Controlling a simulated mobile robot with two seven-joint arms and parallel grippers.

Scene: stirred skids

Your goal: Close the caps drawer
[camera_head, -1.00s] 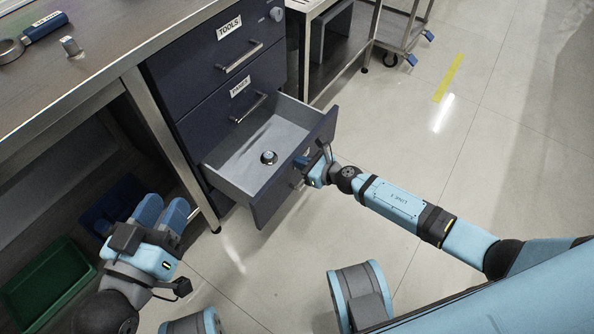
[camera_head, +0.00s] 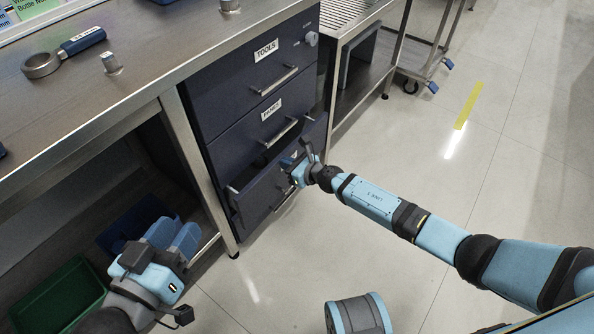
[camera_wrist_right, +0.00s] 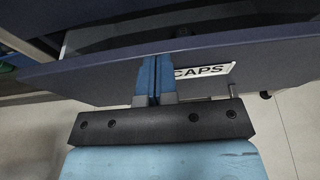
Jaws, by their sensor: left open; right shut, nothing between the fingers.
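The caps drawer (camera_head: 262,198) is the lowest dark blue drawer of the cabinet in the head view. My left gripper (camera_head: 178,238) is open and empty at the lower left, away from the drawer.
Two closed drawers, the upper marked TOOLS (camera_head: 265,50), sit above. A green bin (camera_head: 62,296) stands at lower left. The floor (camera_head: 400,130) at right is clear.

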